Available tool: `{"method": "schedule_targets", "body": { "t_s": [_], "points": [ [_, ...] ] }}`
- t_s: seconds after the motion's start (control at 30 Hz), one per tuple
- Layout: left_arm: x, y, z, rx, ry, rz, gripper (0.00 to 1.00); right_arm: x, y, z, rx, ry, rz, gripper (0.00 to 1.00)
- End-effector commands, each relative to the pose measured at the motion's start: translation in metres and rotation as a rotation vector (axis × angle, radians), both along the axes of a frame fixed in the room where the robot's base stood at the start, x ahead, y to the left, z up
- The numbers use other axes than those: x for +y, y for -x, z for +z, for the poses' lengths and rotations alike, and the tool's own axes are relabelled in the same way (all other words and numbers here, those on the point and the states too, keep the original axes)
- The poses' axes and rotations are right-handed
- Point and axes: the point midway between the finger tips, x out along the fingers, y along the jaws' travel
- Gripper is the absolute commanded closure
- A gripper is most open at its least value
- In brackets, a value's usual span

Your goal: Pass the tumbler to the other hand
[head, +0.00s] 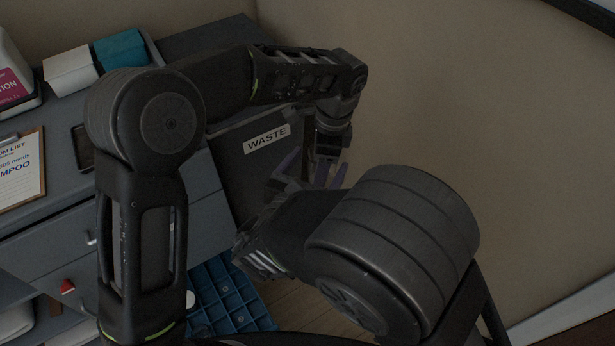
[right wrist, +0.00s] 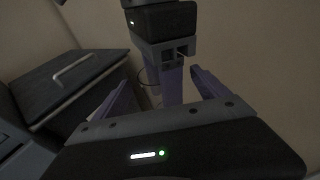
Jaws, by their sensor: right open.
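My right gripper (head: 314,170) is open, with its purple fingers spread below and around the left gripper's fingers. In the right wrist view its two fingers (right wrist: 158,92) stand apart on either side. My left gripper (head: 322,172) reaches down from above, between the right fingers. It also shows in the right wrist view (right wrist: 172,84), seen nearly edge-on, so its opening is not clear. I cannot make out the tumbler surely. A faint clear curved outline (right wrist: 146,92) beside the left fingers in the right wrist view may be part of it.
A dark bin marked WASTE (head: 250,165) stands just behind the grippers, beside the grey vanity (head: 60,215). A clipboard (head: 22,170) and a teal and white box (head: 120,48) are on the vanity top. A blue crate (head: 225,295) is below. The wall (head: 480,110) is at the right.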

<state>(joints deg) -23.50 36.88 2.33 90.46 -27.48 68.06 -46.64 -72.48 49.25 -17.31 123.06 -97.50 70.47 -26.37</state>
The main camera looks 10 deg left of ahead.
Motion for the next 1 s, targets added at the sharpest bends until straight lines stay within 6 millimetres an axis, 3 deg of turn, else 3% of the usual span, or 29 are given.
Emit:
{"method": "schedule_targets", "body": {
  "t_s": [0.2,0.47,1.0],
  "points": [
    [0.0,0.0,0.0,-0.001,0.0,0.0,0.91,-0.004,-0.015,-0.003,0.0,0.001,0.0,0.16],
    [0.0,0.0,0.0,-0.001,0.0,0.0,0.91,-0.004,-0.015,-0.003,0.0,0.0,0.0,0.16],
    [0.0,0.0,0.0,-0.001,0.0,0.0,0.91,-0.004,-0.015,-0.003,0.001,0.0,0.0,0.59]
  ]
}}
